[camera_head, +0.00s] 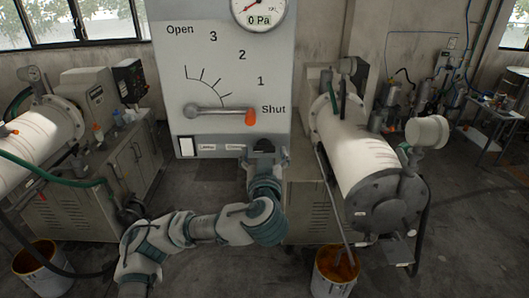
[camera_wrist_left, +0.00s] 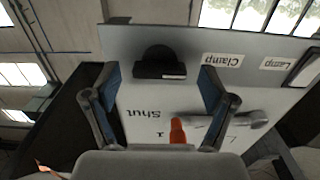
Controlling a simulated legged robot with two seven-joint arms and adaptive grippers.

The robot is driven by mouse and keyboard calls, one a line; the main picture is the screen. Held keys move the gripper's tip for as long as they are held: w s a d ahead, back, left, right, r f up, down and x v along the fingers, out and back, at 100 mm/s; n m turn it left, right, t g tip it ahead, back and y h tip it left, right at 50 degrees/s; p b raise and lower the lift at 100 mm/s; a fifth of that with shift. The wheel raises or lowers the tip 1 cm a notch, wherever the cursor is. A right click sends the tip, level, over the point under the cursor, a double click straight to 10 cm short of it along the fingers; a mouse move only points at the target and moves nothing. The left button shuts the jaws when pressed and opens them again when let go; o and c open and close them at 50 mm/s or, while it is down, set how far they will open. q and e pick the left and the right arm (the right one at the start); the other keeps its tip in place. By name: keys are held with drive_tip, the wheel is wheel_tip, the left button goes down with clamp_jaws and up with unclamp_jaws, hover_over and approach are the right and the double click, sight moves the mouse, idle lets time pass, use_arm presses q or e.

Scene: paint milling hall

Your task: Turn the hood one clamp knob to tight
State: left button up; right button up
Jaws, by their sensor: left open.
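The clamp knob (camera_head: 264,145) is a small black knob at the lower right of the grey hood panel (camera_head: 170,80), beside a label reading "Clamp" (camera_wrist_left: 222,60). In the left wrist view the knob (camera_wrist_left: 158,60) shows as a dark rounded shape with a pale strip on its edge. My left gripper (camera_head: 266,158) is just below and in front of it in the head view. In the left wrist view its open fingers (camera_wrist_left: 158,80) stand either side of the knob, with gaps; I cannot tell how deep they reach. My right gripper is not in view.
A lever (camera_head: 215,111) with an orange tip points to "Shut" on the panel. A gauge (camera_head: 260,10) reads 0 Pa. A white rocker switch (camera_head: 186,146) sits at the panel's lower left. White mills (camera_head: 360,145) and paint buckets (camera_head: 335,270) flank the panel.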

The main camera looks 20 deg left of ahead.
use_arm(q)
drive_tip(key=c, duration=1.2)
drive_tip(key=shift+o, duration=0.2)
drive_tip(key=shift+f, duration=0.1)
